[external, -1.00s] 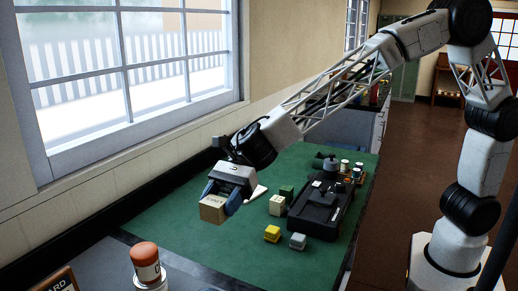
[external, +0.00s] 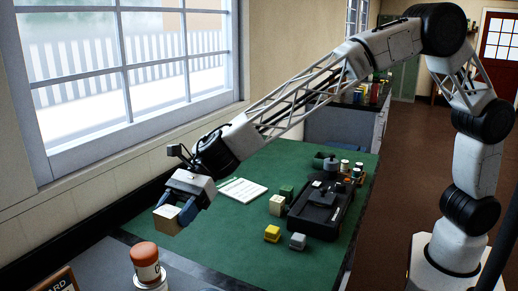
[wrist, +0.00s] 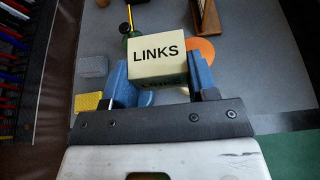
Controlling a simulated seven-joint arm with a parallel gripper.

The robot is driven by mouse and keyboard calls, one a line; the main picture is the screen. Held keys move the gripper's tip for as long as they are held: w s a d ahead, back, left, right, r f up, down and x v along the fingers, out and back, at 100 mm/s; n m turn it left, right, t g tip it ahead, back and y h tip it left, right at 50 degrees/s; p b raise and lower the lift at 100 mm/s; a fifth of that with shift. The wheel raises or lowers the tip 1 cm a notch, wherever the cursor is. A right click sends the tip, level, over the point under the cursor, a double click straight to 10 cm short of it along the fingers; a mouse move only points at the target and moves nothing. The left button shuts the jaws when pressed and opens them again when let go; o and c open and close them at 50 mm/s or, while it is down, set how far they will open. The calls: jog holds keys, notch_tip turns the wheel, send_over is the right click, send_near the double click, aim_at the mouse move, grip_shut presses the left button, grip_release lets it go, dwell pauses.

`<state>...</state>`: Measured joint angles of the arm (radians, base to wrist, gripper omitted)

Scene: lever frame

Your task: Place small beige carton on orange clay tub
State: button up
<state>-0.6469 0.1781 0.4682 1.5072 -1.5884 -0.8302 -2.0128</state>
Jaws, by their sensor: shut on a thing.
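The small beige carton (external: 168,219) is held between the blue fingers of my gripper (external: 178,212), above the front-left edge of the green mat. In the wrist view the carton (wrist: 157,52) shows "LINKS" on one face, with the gripper fingers (wrist: 160,78) on both sides of it. The orange clay tub (external: 145,256) appears to be the orange-topped round container with a pale band, at the bottom left on the grey surface. In the wrist view its round orange top (wrist: 201,48) shows behind the right finger, partly hidden. The carton is apart from the tub.
A wooden sign (external: 58,282) stands left of the tub. On the green mat (external: 215,245) are a white notepad (external: 243,190), yellow (external: 272,233) and grey (external: 298,241) blocks and a black tray (external: 318,210). The window wall bounds the left side.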

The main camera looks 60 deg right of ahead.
send_over(150, 245)
jog(key=shift+f, duration=0.25)
jog(key=shift+f, duration=0.15)
dwell(0.4)
jog(key=shift+f, duration=1.65)
jog(key=shift+f, duration=0.15)
jog(key=o, duration=0.9)
jog(key=shift+o, duration=0.2)
